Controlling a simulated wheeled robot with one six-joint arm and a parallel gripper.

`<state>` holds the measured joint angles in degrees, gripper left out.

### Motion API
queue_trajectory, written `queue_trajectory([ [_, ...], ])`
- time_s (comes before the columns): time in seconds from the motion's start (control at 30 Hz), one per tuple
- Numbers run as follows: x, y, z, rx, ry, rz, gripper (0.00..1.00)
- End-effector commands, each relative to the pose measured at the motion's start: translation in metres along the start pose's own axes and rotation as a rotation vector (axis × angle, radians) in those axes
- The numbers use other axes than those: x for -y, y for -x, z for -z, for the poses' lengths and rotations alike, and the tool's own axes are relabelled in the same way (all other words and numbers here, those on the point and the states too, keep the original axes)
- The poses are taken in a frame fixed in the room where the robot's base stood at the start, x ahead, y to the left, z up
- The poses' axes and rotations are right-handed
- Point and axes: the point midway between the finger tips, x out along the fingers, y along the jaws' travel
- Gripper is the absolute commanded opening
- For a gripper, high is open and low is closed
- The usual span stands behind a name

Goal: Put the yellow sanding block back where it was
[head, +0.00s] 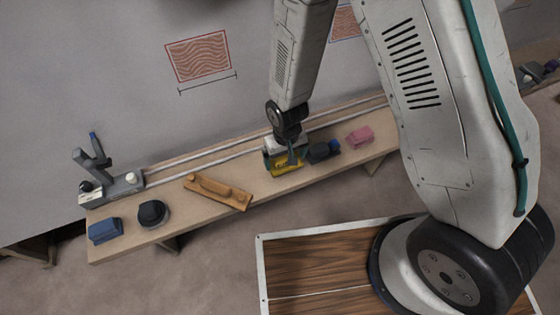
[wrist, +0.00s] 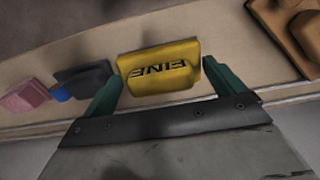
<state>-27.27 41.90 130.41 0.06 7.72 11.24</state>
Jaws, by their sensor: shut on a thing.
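The yellow sanding block (wrist: 160,68) is in my gripper (wrist: 160,88) in the wrist view, between two green fingers. Dark lettering reading "FINE" shows upside down on it. In the head view the yellow block (head: 288,168) is at the bench's right half, with my gripper (head: 290,157) over it and partly hiding it. I cannot tell whether the block touches the bench top. A dark block with a blue end (head: 323,151) sits just right of it, and a pink block (head: 359,135) farther right.
The long wooden bench (head: 225,168) runs along the wall, with rails at its back. A wooden tool (head: 217,192), a black round object (head: 152,213), a blue block (head: 104,230) and a grey clamp-like device (head: 110,184) stand to the left.

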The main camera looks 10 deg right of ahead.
Motion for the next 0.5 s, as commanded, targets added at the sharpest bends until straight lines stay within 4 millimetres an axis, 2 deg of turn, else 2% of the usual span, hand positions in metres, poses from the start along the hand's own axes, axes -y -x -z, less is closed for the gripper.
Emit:
queue_trajectory([
  [0.2,0.011,-0.001,0.011,-0.002,0.002,0.0,0.75],
  [0.4,0.01,-0.032,0.01,0.003,0.0,-0.001,0.75],
  [0.5,0.01,-0.037,0.011,0.0,0.0,0.0,0.72],
])
